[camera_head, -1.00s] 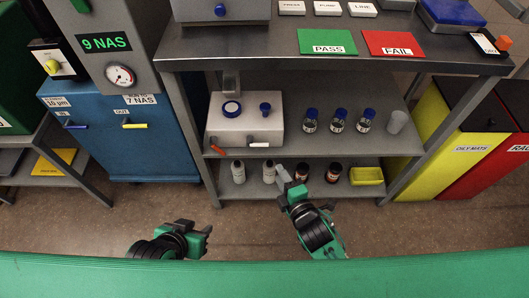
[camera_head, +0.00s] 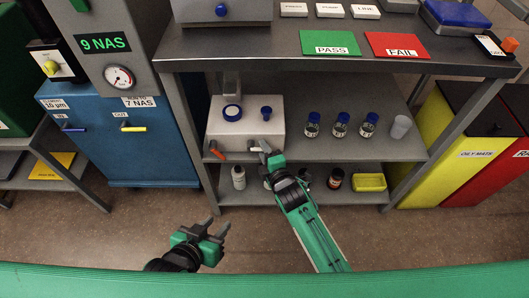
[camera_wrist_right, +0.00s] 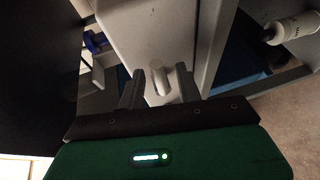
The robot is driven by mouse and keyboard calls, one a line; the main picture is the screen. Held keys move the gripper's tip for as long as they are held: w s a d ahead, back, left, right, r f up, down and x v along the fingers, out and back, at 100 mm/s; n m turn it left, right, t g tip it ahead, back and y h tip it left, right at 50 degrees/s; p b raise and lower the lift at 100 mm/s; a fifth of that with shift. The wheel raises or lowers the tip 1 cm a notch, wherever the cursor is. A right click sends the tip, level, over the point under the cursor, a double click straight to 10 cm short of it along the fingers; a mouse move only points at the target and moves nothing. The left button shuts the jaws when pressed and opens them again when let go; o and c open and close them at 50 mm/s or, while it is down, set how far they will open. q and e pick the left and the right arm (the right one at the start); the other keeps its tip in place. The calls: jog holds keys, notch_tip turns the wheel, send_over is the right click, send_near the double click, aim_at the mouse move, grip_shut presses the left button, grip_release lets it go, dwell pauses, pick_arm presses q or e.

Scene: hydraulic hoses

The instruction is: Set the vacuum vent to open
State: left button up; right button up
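A white box (camera_head: 240,128) with a blue-capped port and a blue knob stands on the middle shelf of the bench. An orange lever (camera_head: 216,153) and a white lever (camera_head: 255,149) stick out low on its front; I cannot read which one is the vacuum vent. My right gripper (camera_head: 266,147) is open at the white lever. In the right wrist view, the white lever (camera_wrist_right: 159,80) shows between the two spread fingers (camera_wrist_right: 161,87); I cannot tell whether they touch it. My left gripper (camera_head: 216,228) is open and empty, low over the floor.
Several blue-capped bottles (camera_head: 340,125) stand right of the box on the same shelf. The lower shelf holds more bottles and a yellow tray (camera_head: 370,182). A blue cabinet (camera_head: 140,160) stands left, with yellow and red bins at the right.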

aim_at(258, 160)
grip_shut()
